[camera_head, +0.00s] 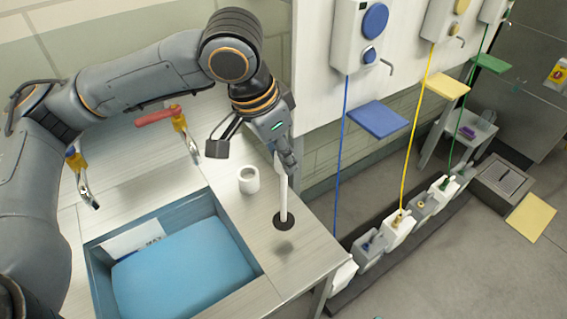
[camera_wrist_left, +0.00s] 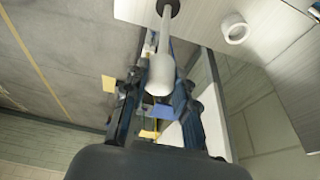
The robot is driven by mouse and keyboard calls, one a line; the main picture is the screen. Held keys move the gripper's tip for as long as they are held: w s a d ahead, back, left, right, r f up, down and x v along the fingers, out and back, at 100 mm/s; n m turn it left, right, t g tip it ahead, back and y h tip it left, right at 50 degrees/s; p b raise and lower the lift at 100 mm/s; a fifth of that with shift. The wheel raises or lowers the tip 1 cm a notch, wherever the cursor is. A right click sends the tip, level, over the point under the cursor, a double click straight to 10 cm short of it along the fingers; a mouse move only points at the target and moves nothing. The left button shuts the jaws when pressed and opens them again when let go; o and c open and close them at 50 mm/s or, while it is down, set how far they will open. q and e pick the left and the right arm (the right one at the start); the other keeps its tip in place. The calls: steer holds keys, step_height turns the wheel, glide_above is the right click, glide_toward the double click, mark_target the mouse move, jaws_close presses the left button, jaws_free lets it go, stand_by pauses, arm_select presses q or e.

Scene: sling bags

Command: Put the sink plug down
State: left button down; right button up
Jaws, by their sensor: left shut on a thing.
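The sink plug (camera_head: 283,205) is a long pale handle with a dark round disc at its lower end. It is held roughly upright over the right part of the worktop (camera_head: 240,218). A dark shadow lies on the worktop just below the disc, so the disc looks slightly raised. My left gripper (camera_head: 286,160) is shut on the upper end of the handle. In the left wrist view the plug's handle (camera_wrist_left: 164,40) runs from between the fingers to the dark disc at the top edge. My right gripper is not in view.
A white cup (camera_head: 248,180) stands left of the plug. A blue-sided basin (camera_head: 232,228) is set in the worktop. Right of the worktop are wall boxes with coloured cords and a row of white containers (camera_head: 397,232).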

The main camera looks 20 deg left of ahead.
arm_select(q)
steer(key=x, duration=0.2)
steer(key=p+x, duration=0.1)
steer(key=shift+w+a+f, duration=0.2)
steer(key=shift+f, duration=0.6)
steer(key=c, duration=1.1)
jaws_free()
steer(key=shift+o, duration=0.2)
steer(key=shift+r, duration=0.3)
steer(key=b+v, duration=0.1)
steer(key=v, duration=1)
steer(key=shift+s+a+r, duration=0.15)
steer(key=shift+s+r, duration=0.05)
steer(key=shift+r, duration=0.05)
